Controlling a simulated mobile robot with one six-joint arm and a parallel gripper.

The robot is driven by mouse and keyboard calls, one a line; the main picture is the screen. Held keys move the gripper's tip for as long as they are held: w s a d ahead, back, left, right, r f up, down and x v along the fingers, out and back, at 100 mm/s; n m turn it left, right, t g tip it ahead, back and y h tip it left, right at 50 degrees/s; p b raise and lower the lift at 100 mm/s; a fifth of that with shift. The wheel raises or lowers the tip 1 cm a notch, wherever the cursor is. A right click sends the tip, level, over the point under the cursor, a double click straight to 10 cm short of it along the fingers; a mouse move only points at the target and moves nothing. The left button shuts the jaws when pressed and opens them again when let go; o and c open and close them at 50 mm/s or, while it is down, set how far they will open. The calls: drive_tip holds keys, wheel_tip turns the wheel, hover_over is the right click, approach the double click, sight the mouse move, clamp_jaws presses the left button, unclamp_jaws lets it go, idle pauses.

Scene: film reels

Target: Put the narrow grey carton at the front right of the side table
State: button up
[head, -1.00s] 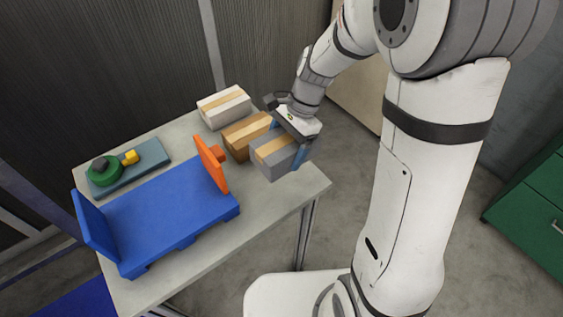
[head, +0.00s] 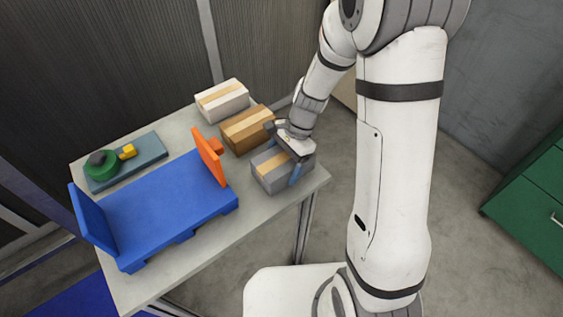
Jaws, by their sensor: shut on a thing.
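The narrow grey carton (head: 269,180), with a tan tape strip, is at the front right corner of the side table (head: 215,246). My gripper (head: 286,166) is shut on it from above and to the right, with a blue finger showing on its near side. The carton looks level and at or very near the table top; I cannot tell whether it touches. My gripper hides part of its right side.
A brown carton (head: 241,137) and a white carton (head: 217,106) stand behind the grey one. A blue cradle (head: 165,215) with an orange end plate (head: 207,160) fills the middle. A blue-grey tray (head: 104,186) holds a green reel (head: 99,170) and a yellow piece (head: 127,152).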

drive_tip(key=o, duration=1.1)
drive_tip(key=shift+f, duration=0.1)
drive_tip(key=shift+o, duration=0.2)
drive_tip(key=shift+s, duration=0.1)
drive_tip(key=shift+r, duration=0.2)
drive_tip(key=p+v, duration=0.1)
drive_tip(key=v, duration=1)
drive_tip(key=shift+d+r, duration=0.2)
drive_tip(key=shift+r, duration=0.15)
drive_tip(key=s+d+r+n+t+h, duration=0.1)
drive_tip(key=s+d+r+n+t, duration=0.1)
drive_tip(key=s+d+r+n, duration=0.2)
drive_tip(key=s+d+r+n+t+h, duration=0.2)
drive_tip(key=s+d+r+n+t, duration=0.1)
drive_tip(key=s+n, duration=0.4)
drive_tip(key=shift+s+d+r+h, duration=0.3)
drive_tip(key=shift+s+d+r, duration=0.25)
drive_tip(key=shift+s, duration=1.2)
